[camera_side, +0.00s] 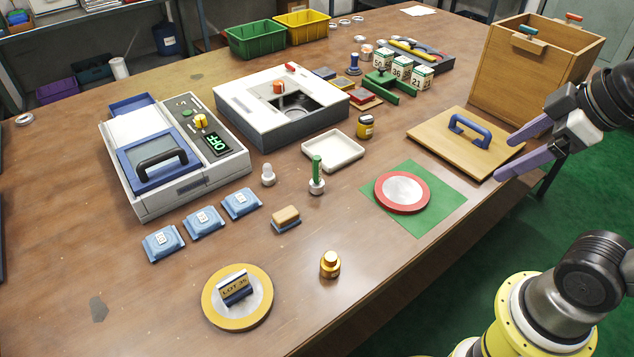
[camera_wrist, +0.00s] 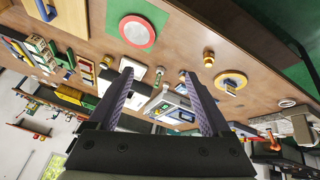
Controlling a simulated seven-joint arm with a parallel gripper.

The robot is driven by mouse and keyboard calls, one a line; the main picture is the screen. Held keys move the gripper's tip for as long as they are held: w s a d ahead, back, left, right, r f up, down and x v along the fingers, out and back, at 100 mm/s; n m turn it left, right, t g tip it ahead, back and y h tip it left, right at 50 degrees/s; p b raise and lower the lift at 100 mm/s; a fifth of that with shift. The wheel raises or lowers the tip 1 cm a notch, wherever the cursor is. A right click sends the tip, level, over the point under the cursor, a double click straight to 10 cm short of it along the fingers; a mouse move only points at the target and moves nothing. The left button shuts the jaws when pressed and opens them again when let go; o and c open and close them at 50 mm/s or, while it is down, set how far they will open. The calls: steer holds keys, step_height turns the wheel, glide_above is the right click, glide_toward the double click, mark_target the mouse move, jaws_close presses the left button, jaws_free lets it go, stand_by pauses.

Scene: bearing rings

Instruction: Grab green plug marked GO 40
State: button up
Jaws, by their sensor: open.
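A small upright piece with a green handle and a pale base (camera_side: 317,170) stands near the table's middle; its marking cannot be read. It appears small between my fingers in the wrist view (camera_wrist: 159,71), farther off. My gripper (camera_side: 505,158) is open and empty, at the right over the table edge by the wooden lid. Its two purple fingers (camera_wrist: 158,73) are wide apart in the wrist view. A similar short white piece (camera_side: 268,175) stands left of the green-handled one.
A shallow white tray (camera_side: 333,150), a brown-topped brush (camera_side: 286,219) and a gold bottle (camera_side: 330,264) surround it. A red-rimmed disc (camera_side: 402,191) lies on a green mat (camera_side: 447,197). A wooden lid (camera_side: 440,150) with blue handle and a wooden box (camera_side: 520,70) are near my gripper.

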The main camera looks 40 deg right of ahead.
steer(key=w+r+n, duration=0.5)
steer(key=w+r, duration=0.1)
steer(key=w, duration=0.1)
steer(key=n+g, duration=0.6)
steer(key=n, duration=0.5)
glide_above(317, 182)
steer(key=f, duration=2.8)
steer(key=shift+w+d+f, duration=0.25)
steer(key=shift+w+f, duration=0.15)
steer(key=shift+f, duration=2.95)
jaws_close()
steer(key=shift+r, duration=0.1)
